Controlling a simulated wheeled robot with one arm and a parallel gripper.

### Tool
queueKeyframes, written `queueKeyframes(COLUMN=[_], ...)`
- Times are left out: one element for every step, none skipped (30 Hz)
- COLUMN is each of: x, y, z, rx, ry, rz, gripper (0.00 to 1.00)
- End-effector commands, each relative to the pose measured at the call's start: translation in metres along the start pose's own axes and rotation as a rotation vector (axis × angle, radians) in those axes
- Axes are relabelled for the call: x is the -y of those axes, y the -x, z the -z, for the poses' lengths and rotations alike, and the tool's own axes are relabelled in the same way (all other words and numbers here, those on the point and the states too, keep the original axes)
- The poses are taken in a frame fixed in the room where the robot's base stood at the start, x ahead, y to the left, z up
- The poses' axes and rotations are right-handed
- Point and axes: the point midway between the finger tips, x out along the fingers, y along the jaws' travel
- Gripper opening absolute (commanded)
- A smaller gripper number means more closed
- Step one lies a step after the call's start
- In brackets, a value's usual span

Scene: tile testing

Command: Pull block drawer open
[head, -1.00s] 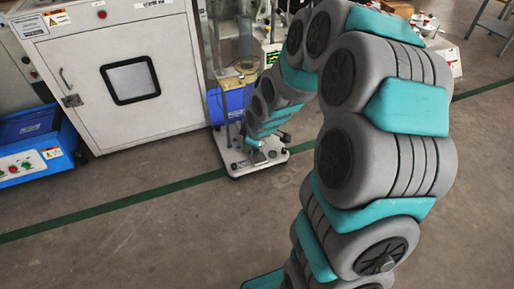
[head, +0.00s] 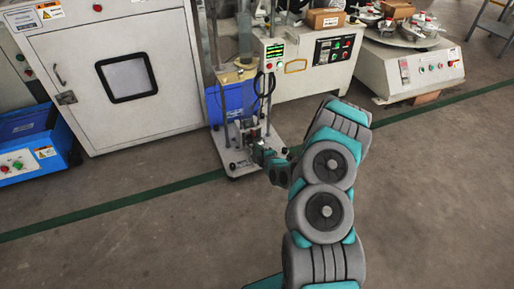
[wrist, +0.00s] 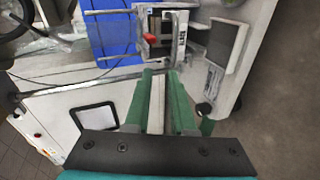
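A small metal block unit with a red part (wrist: 150,41) is at the top centre of the wrist view, between metal rods, ahead of my fingertips. I take it for the block drawer, but cannot tell how far it is open. In the head view it is small, on the white-based test stand (head: 238,163), partly hidden by my gripper (head: 262,152).
A blue bin (head: 232,103) stands behind the test stand. A large white cabinet (head: 120,80) is to its left, a low blue control box (head: 30,145) farther left. A white machine (head: 410,70) stands at the right. The floor in front is clear.

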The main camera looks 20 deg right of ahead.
Motion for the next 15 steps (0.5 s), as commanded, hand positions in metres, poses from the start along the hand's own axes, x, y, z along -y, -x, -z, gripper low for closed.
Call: queueKeyframes(x=[0.013,0.017,0.021,0.024,0.026,0.027,0.028,0.028,0.028,0.029,0.028,0.028,0.028,0.028,0.028], y=[0.000,0.000,0.001,0.001,0.002,0.003,0.003,0.003,0.003,0.003,0.002,0.000,-0.002,-0.005,-0.009], z=[-0.007,-0.011,-0.015,-0.017,-0.020,-0.022,-0.024,-0.025,-0.026,-0.026,-0.026,-0.026,-0.026,-0.026,-0.026], rx=[0.013,0.020,0.029,0.035,0.040,0.047,0.051,0.054,0.056,0.056,0.056,0.056,0.055,0.055,0.055], ry=[0.019,0.033,0.050,0.060,0.070,0.080,0.087,0.093,0.097,0.099,0.101,0.103,0.103,0.104,0.104], rz=[-0.024,-0.039,-0.060,-0.071,-0.081,-0.093,-0.102,-0.109,-0.114,-0.117,-0.118,-0.119,-0.119,-0.119,-0.118], gripper=[0.23,0.23,0.23,0.23,0.23,0.23,0.23,0.23,0.23,0.23,0.23,0.23,0.23,0.23,0.23])
